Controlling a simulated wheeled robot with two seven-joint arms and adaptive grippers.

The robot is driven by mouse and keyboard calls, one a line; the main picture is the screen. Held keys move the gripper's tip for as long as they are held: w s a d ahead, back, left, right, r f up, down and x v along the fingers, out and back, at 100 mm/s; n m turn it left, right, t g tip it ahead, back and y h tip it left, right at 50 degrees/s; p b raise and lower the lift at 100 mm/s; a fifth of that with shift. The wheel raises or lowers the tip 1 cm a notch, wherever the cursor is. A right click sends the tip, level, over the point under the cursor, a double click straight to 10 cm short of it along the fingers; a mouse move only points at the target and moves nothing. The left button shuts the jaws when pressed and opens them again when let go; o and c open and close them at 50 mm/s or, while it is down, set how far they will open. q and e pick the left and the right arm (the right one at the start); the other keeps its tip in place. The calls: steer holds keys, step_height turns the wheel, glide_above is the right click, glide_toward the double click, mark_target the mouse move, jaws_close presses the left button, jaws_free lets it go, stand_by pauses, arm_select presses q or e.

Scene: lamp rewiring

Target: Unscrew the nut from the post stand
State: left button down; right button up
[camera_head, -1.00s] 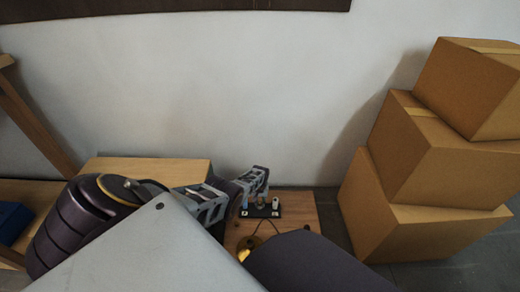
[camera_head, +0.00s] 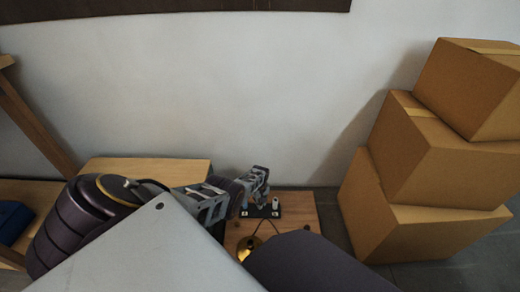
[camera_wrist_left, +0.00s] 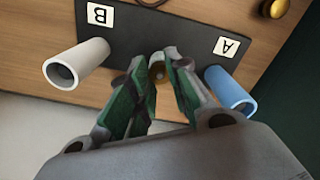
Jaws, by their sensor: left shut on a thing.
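A black stand plate (camera_wrist_left: 130,22) with labels A and B lies on a wooden surface; it also shows in the head view (camera_head: 283,212). A white tube (camera_wrist_left: 75,64) stands by label B and a blue tube (camera_wrist_left: 229,90) by label A. Between them, a small brass nut (camera_wrist_left: 157,72) sits between the green-padded fingertips of my left gripper (camera_wrist_left: 158,78). The gripper is shut on it, and the fingers hide part of the nut and its post. In the head view, my left gripper (camera_head: 260,190) reaches over the plate. My right gripper is out of view.
A brass round piece (camera_head: 248,246) with a thin wire lies on the wooden top (camera_head: 300,202) nearer to me. Stacked cardboard boxes (camera_head: 430,165) stand on the right. A wall rises behind, and a blue object (camera_head: 12,220) rests on the left.

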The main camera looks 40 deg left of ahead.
arm_select(q)
steer(key=shift+s, duration=0.1)
stand_by(0.3)
steer(key=shift+d+n, duration=0.1)
steer(key=shift+n, duration=4)
steer(key=c, duration=1.3)
jaws_free()
steer(key=shift+o, duration=0.2)
steer(key=shift+m, duration=0.3)
steer(key=shift+m, duration=3.8)
